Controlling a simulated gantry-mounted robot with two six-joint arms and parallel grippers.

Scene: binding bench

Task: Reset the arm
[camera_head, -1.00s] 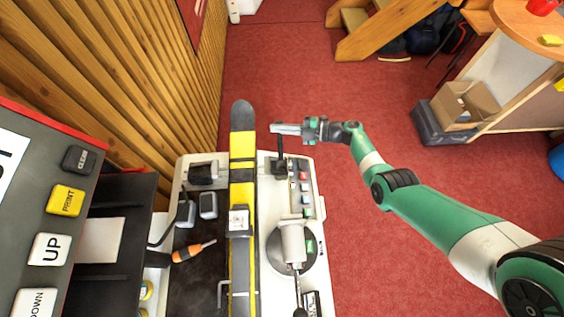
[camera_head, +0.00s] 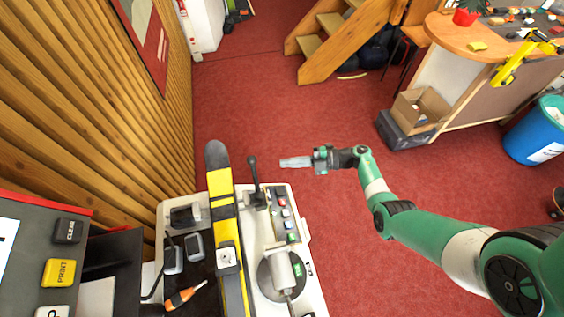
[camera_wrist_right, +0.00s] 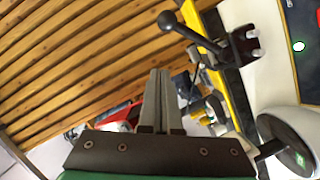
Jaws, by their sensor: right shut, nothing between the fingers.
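My right gripper (camera_head: 297,162) is shut and empty. In the head view it hangs over the red floor, above and to the right of the bench machine, with its fingers pointing left. Its closed fingers also show in the right wrist view (camera_wrist_right: 160,100). A black lever with a ball knob (camera_head: 253,162) stands on the machine just left of the fingertips, apart from them in the picture. The lever also shows in the right wrist view (camera_wrist_right: 190,32). A black and yellow ski (camera_head: 222,190) lies along the machine. My left gripper is not in view.
The binding machine (camera_head: 305,262) carries colored buttons and a round clamp (camera_head: 283,272). An orange screwdriver (camera_head: 184,296) lies on its dark tray. A control panel (camera_head: 30,262) stands at the left by the wood-slat wall. Red floor (camera_head: 270,110) is open beyond the machine.

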